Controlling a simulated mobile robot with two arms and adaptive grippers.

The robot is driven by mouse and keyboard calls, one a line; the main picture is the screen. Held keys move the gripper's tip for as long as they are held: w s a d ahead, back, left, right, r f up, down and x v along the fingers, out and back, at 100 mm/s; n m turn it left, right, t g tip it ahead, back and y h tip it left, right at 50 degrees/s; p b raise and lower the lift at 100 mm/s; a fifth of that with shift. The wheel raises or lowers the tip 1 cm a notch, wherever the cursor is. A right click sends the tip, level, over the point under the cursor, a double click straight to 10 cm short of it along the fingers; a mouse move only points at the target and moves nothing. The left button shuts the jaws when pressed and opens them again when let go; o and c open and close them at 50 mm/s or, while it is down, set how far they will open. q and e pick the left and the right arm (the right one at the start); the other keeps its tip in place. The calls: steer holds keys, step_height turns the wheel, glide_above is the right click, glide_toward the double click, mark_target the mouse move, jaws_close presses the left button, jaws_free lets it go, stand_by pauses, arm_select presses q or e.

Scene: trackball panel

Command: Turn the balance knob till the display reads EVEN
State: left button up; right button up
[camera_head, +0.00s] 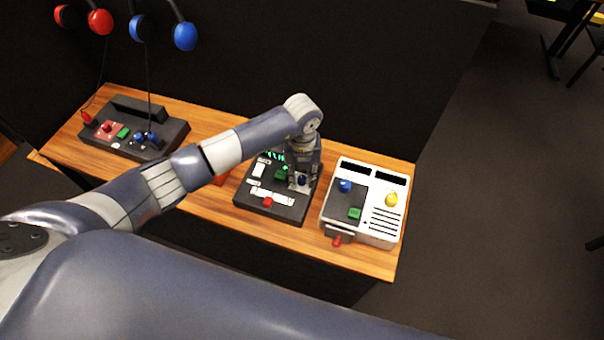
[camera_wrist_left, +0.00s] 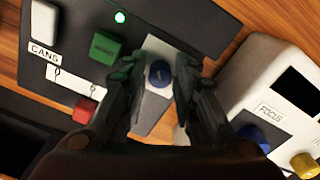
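The dark middle panel (camera_head: 283,211) carries a blue knob (camera_wrist_left: 160,73) on a pale plate. The knob also shows small in the head view (camera_head: 302,180). My left gripper (camera_head: 301,177) is over this knob, pointing down. In the left wrist view, its two fingers (camera_wrist_left: 159,82) stand apart on either side of the knob; a gap seems to show on each side, and contact cannot be told. Green lit characters of the display (camera_head: 274,155) show at the panel's back, partly hidden by my arm and unreadable. The knob's own label is hidden. My right gripper is not seen.
The panel also has a green button (camera_wrist_left: 105,46), a red control (camera_wrist_left: 85,110) and a CANS label (camera_wrist_left: 43,52). A white device (camera_head: 381,222) with blue and yellow knobs stands close on the right. Another dark console (camera_head: 165,139) stands at the left of the wooden bench (camera_head: 357,258).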

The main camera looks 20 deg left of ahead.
arm_select(q)
jaws_close()
steer(key=m+b, duration=0.3)
steer(key=shift+w+f+m+b, duration=0.1)
steer(key=shift+w+m+b, duration=0.05)
steer(key=shift+m+b, duration=1.6)
steer(key=shift+m, duration=0.25)
steer(key=shift+r, duration=0.2)
steer(key=o, duration=0.6)
jaws_free()
